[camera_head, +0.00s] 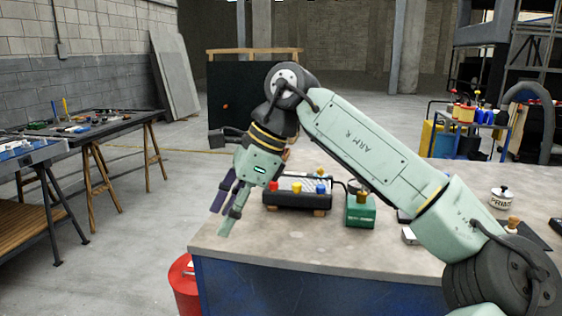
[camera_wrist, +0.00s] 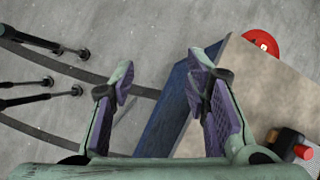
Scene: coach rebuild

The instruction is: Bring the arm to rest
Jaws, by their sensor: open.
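My gripper (camera_head: 225,203) hangs at the end of my green arm, pointing down and to the left, at the left edge of the workbench (camera_head: 300,245). In the wrist view my gripper (camera_wrist: 160,90) has its two purple-padded fingers spread wide. Nothing is between them. Below them show the bench's blue side, part of its top and the concrete floor. The arm is bent at the elbow and reaches across the bench from the right.
A black device with coloured knobs (camera_head: 297,192) and a green box (camera_head: 360,210) stand close right of my gripper. A PRIMER tin (camera_head: 500,198) is at right. A red bin (camera_head: 184,285) stands on the floor; it shows in the wrist view (camera_wrist: 261,43).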

